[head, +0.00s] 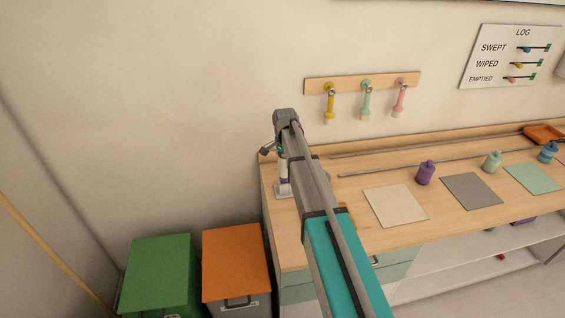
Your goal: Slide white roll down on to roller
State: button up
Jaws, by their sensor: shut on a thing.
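My gripper (272,150) is at the left end of the wooden counter, mostly hidden behind my own arm. A dark finger sticks out on its left side. A small white upright piece, which looks like the white roll (283,171), shows just below the gripper, and the gripper is shut on it. Below it is a purple band and a pale grey base (283,190) on the counter, probably the roller's stand. My arm covers their right side, so I cannot tell how far the roll sits around the roller.
Purple (425,173), mint (492,162) and blue (547,153) bottles stand on the counter (300,246) behind beige, grey and green mats. Two long rails run along the back. A peg rack (350,84) hangs above. Green (158,270) and orange (235,262) bins stand left.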

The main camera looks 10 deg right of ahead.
jog(key=o, duration=1.2)
